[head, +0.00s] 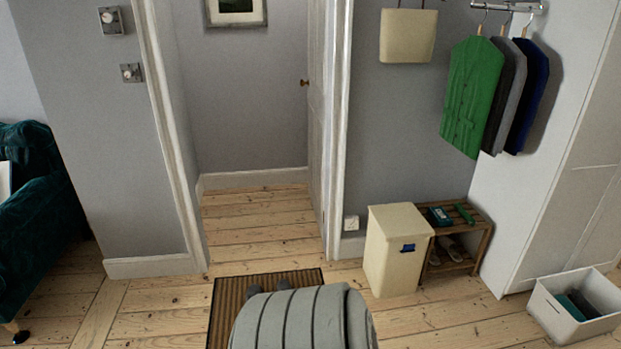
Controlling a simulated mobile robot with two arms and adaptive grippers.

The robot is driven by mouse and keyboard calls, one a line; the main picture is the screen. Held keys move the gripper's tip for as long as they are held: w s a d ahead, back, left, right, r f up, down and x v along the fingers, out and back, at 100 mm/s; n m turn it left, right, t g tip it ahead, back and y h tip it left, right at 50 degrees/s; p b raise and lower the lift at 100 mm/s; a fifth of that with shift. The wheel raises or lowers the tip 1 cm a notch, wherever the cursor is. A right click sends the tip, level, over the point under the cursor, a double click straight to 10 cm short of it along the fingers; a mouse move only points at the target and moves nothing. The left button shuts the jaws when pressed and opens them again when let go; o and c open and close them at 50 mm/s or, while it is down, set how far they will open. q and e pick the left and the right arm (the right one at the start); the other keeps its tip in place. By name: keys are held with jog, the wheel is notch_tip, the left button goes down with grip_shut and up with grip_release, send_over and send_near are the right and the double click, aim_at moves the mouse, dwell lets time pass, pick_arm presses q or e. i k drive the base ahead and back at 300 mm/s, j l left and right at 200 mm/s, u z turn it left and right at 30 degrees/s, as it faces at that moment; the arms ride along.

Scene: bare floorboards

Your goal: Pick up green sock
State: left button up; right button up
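A small bright green item (464,214) lies on top of the low wooden shoe rack (481,238), at the right. It could be a green sock, but it is too small to tell. A teal cloth-like item (570,307) lies in the white open bin (565,328) at the lower right, beside a dark item (585,304); I cannot tell whether either is a sock. Neither of my grippers is in view.
A cream box (395,268) with a blue item (408,247) stands left of the rack. A dark green box (438,217) lies on the rack, with shoes below. A green jacket (468,95) hangs above. A ribbed grey shape partly hides the doormat (228,308). Floorboards are clear mid-right.

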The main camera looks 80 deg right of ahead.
aim_at(471, 220)
jog(key=z, duration=3.8)
jog(key=i+u, duration=0.1)
jog(key=i, duration=0.4)
jog(key=i+l+u, duration=0.1)
jog(key=i, duration=0.45)
jog(key=i+l+u, duration=0.1)
jog(key=i, duration=0.4)
jog(key=i+l+u, duration=0.1)
jog(key=i, duration=0.4)
jog(key=i+l+u, duration=0.1)
jog(key=i, duration=0.45)
jog(key=i+l+u, duration=0.1)
jog(key=i+l, duration=0.25)
jog(key=i, duration=0.15)
